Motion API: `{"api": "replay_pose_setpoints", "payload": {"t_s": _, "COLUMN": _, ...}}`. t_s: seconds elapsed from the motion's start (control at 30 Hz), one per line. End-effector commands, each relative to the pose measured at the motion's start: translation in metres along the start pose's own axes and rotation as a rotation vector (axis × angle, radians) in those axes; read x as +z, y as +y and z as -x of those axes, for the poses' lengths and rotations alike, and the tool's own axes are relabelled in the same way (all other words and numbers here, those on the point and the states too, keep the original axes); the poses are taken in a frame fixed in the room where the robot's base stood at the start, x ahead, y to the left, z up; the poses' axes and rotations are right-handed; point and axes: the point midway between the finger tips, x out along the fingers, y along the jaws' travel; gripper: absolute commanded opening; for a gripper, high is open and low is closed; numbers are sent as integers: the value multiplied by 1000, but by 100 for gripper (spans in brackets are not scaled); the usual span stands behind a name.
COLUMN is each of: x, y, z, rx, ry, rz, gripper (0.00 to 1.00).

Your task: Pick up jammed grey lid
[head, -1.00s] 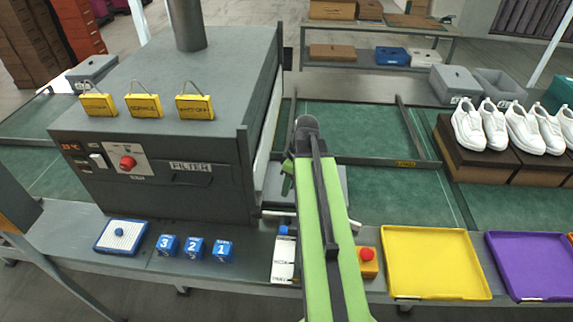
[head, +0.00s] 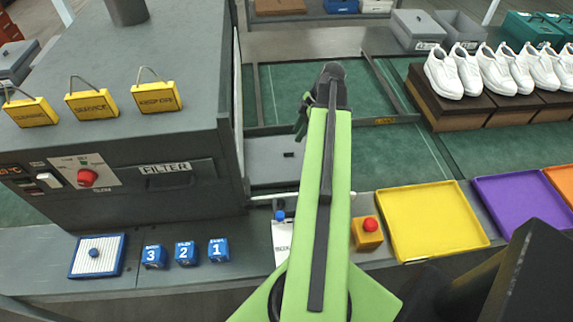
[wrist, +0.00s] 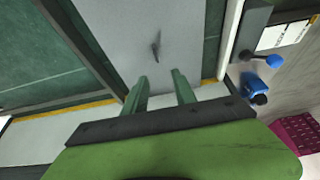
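The grey lid (head: 272,163) lies flat at the machine's side opening, on the green belt, with a small dark knob on top. In the head view my arm hides its right part. In the wrist view the lid (wrist: 150,25) fills the top middle, with its dark knob (wrist: 155,48) ahead of the fingertips. My gripper (wrist: 162,80) is open and empty, its two green fingers apart, pointing towards the lid. In the head view my gripper (head: 305,115) is partly hidden by my own arm and appears above and to the right of the lid.
The grey machine (head: 120,120) stands left of the lid. A yellow box with a red button (head: 367,233), a yellow tray (head: 430,220) and a purple tray (head: 525,210) line the front bench. White shoes (head: 490,72) stand at right. Green belt is clear behind.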

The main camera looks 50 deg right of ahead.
Motion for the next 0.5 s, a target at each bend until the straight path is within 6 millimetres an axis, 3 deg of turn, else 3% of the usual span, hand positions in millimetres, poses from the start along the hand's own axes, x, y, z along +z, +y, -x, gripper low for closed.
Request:
{"api": "replay_pose_setpoints", "payload": {"t_s": 0.03, "x": 4, "y": 0, "z": -23, "rx": 0, "ry": 0, "rz": 1, "gripper": 33}}
{"api": "replay_pose_setpoints", "payload": {"t_s": 0.2, "x": 3, "y": 0, "z": -57, "rx": 0, "ry": 0, "rz": 1, "gripper": 33}}
{"api": "replay_pose_setpoints", "payload": {"t_s": 0.5, "x": 1, "y": 1, "z": -67, "rx": 0, "ry": 0, "rz": 0, "gripper": 33}}
